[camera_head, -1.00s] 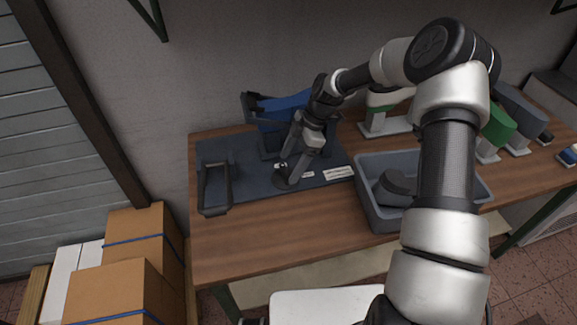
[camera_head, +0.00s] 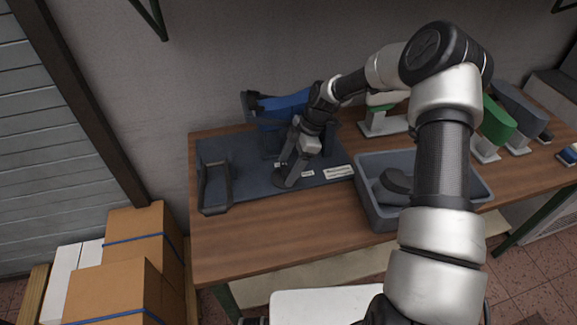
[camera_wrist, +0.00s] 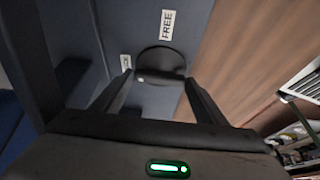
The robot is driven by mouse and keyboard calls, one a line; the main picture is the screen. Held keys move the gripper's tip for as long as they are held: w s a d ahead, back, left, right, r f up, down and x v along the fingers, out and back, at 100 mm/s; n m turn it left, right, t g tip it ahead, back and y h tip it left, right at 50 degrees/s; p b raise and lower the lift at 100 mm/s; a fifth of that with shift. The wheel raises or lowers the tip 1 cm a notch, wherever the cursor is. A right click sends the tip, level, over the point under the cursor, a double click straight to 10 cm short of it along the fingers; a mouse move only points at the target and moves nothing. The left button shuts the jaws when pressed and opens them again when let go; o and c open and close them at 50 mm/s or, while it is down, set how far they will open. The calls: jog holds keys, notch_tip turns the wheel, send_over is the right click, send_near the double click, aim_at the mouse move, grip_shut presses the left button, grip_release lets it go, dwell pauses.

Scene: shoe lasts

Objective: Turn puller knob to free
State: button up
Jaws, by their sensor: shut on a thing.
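The puller knob (camera_wrist: 162,58) is a dark round disc with a raised grip bar, seen in the wrist view. In the head view its base (camera_head: 283,181) shows on the dark board near the front edge. My gripper (camera_wrist: 160,78) is shut on the knob, with one finger at each end of the bar; it also shows in the head view (camera_head: 287,175). A small pale dot sits on the bar near the left finger. The FREE label (camera_wrist: 167,24) lies above the disc in the wrist view. A second white label (camera_wrist: 126,62) is left of the disc, its text too small to read surely.
A blue shoe last (camera_head: 284,104) on a dark stand is behind my gripper. A black handle-like frame (camera_head: 217,186) stands at the board's left. A grey bin (camera_head: 378,217) is to the right. Green and white lasts stand farther right. The wooden table front (camera_head: 270,232) is clear.

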jog(key=shift+m, duration=0.3)
jog(key=m+b, duration=0.1)
jog(key=m+t+b, duration=0.1)
jog(key=m, duration=0.1)
jog(key=m+t+b, duration=0.1)
jog(key=m+b, duration=0.1)
jog(key=shift+s+f, duration=0.1)
jog(key=shift+s, duration=0.15)
jog(key=m+b, duration=0.1)
jog(key=m, duration=0.1)
jog(key=m+t+h+b, duration=0.1)
jog(key=m, duration=0.1)
jog(key=m+t+b, duration=0.1)
jog(key=shift+s+a+m+h+b, duration=0.2)
jog(key=shift+a+m+h+b, duration=0.1)
jog(key=shift+m, duration=0.1)
jog(key=m+t+h+b, duration=0.1)
jog(key=m+b, duration=0.1)
jog(key=m, duration=0.2)
jog(key=shift+s+a, duration=0.15)
jog(key=shift+m+h, duration=0.5)
jog(key=shift+m, duration=0.6)
jog(key=o, duration=0.8)
jog(key=shift+r, duration=0.25)
